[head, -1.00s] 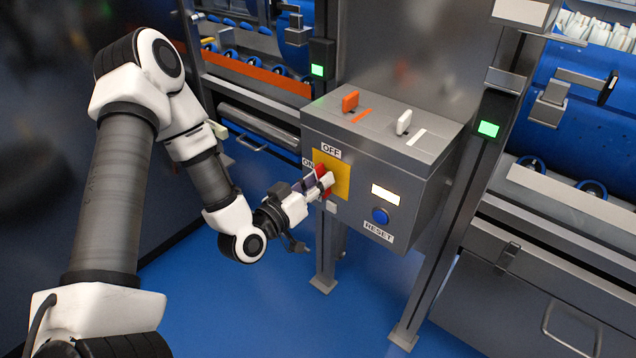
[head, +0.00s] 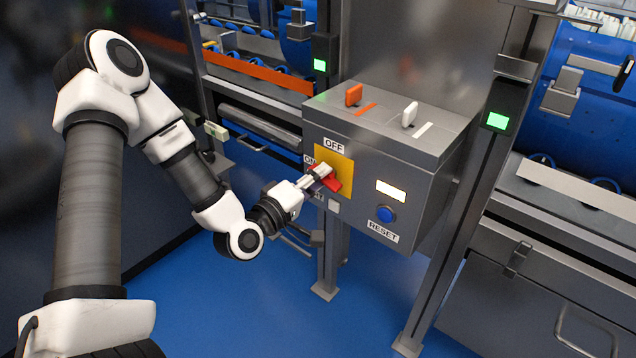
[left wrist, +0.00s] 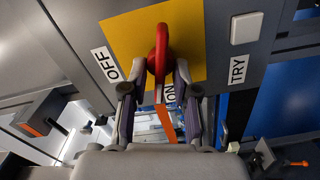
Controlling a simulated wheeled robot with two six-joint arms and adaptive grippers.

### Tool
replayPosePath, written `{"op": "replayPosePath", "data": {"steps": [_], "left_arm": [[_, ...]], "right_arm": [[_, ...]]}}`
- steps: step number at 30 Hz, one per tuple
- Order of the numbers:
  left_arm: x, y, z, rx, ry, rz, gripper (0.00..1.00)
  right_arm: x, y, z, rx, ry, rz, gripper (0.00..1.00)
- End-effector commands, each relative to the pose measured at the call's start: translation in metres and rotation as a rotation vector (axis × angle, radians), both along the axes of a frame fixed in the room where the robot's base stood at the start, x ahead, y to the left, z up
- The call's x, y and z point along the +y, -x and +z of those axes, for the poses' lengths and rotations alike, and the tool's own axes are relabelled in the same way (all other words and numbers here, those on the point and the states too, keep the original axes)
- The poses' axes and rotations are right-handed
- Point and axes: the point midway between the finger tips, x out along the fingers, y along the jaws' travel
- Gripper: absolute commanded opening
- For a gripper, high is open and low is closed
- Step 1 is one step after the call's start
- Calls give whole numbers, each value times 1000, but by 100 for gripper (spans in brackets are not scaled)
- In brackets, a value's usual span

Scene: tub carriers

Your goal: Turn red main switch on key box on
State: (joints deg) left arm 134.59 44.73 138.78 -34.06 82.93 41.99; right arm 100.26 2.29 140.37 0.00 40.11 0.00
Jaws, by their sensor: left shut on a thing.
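The red main switch (head: 333,183) sits on a yellow plate (head: 347,165) on the front of the grey key box (head: 410,178). My left gripper (head: 318,174) is at the switch, its fingers on either side of the red handle. In the left wrist view the red handle (left wrist: 160,45) stands between the two fingertips (left wrist: 158,78) and lies toward the ON label (left wrist: 170,93). The OFF label (left wrist: 104,64) is to its left and the TRY label (left wrist: 238,69) to its right. The fingers hide part of the handle. My right gripper is not in view.
On the box top are an orange key (head: 353,95) and a white key (head: 410,114). A lit panel (head: 391,191) and a blue RESET button (head: 385,214) are on the front. Posts with green lights (head: 497,121) flank the box. Blue floor (head: 240,300) is clear below.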

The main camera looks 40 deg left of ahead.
Motion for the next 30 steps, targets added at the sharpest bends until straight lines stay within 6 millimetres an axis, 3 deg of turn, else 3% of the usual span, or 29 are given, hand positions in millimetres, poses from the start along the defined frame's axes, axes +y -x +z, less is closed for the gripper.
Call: {"op": "replayPosePath", "data": {"steps": [12, 30], "left_arm": [[1, 0, -3, 19, 250, 2, 0], [1, 0, -2, 25, 301, 1, 0]], "right_arm": [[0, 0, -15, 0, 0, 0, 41], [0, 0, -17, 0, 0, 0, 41]]}}
